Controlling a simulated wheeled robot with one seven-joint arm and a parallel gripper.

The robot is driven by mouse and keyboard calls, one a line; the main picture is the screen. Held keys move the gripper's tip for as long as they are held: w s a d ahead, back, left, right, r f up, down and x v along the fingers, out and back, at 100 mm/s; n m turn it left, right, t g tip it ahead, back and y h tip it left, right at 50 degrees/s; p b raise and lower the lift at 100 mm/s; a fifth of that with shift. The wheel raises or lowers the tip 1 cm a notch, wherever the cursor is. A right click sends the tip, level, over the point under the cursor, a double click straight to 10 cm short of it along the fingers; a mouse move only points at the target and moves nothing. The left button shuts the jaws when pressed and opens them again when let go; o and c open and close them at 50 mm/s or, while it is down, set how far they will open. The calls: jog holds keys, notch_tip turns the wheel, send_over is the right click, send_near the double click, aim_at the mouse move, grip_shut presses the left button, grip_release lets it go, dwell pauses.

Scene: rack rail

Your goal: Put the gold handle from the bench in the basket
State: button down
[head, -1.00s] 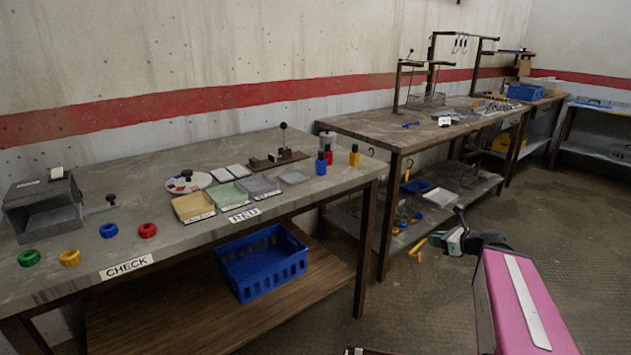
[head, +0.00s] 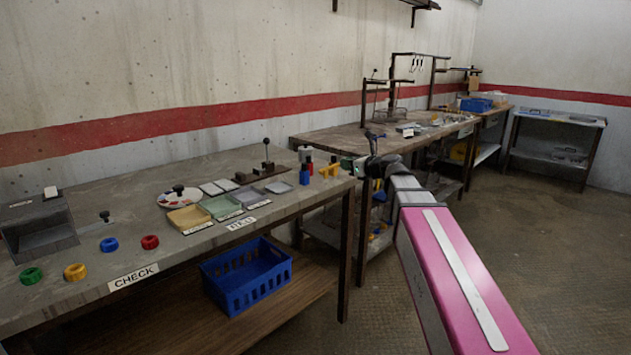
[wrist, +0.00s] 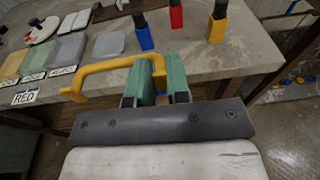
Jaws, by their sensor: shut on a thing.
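My gripper (head: 358,168) is shut on the gold handle (wrist: 105,68), a yellow U-shaped bar. In the wrist view the green fingers (wrist: 157,92) grip it near its right end, and the bar reaches left across the near bench edge. In the head view the handle is hard to tell from the yellow bottle beside the gripper. A blue slotted basket (head: 250,292) stands on the shelf under the near bench (head: 130,275).
Blue (wrist: 143,38), red (wrist: 176,14) and yellow (wrist: 217,25) bottles stand on the bench close beyond the gripper. Shallow trays (head: 188,218) and colored rings (head: 75,271) lie farther left. The floor (head: 530,260) at right is clear.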

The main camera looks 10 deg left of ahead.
jog(key=shift+w+a+r, duration=0.3)
jog(key=shift+a+r, duration=0.25)
jog(key=shift+w+a+r, duration=0.25)
jog(key=shift+a+r, duration=0.25)
jog(key=shift+r, duration=0.05)
send_over(340, 181)
jog(key=f, duration=0.4)
jog(key=s+f, duration=0.1)
jog(key=f, duration=0.1)
jog(key=shift+w+f, duration=0.4)
jog(key=shift+f, duration=1.95)
jog(key=shift+f, duration=0.1)
jog(key=c, duration=1.1)
grip_release()
